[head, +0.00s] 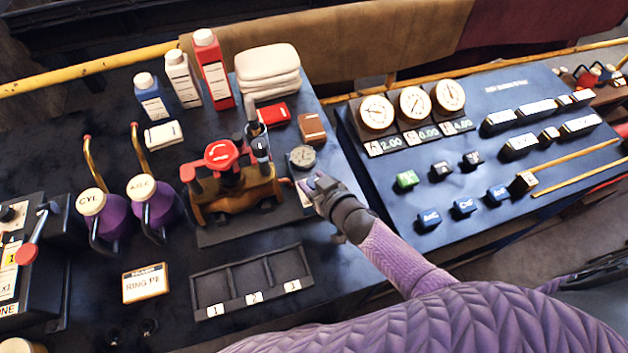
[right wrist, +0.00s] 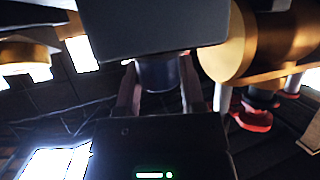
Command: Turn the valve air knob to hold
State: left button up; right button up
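The brass valve (head: 235,192) with a red handwheel (head: 222,154) on top stands on a dark base on the left bench. I cannot tell for sure which part is the air knob, and no hold mark is readable. My right gripper (head: 308,186) is just right of the valve's brass end, low over the bench. In the right wrist view, its two fingers (right wrist: 160,95) stand apart on either side of a dark round part (right wrist: 159,74), close to the brass body (right wrist: 255,48). Whether they press on it is unclear. My left gripper is out of view.
A round grey gauge (head: 302,157) stands just behind my right gripper. An empty numbered tray (head: 253,280) lies in front of the valve. Bottles (head: 213,68) and folded cloths (head: 268,70) stand behind. A panel with dials (head: 415,103) and blocks is on the right.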

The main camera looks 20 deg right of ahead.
grip_shut()
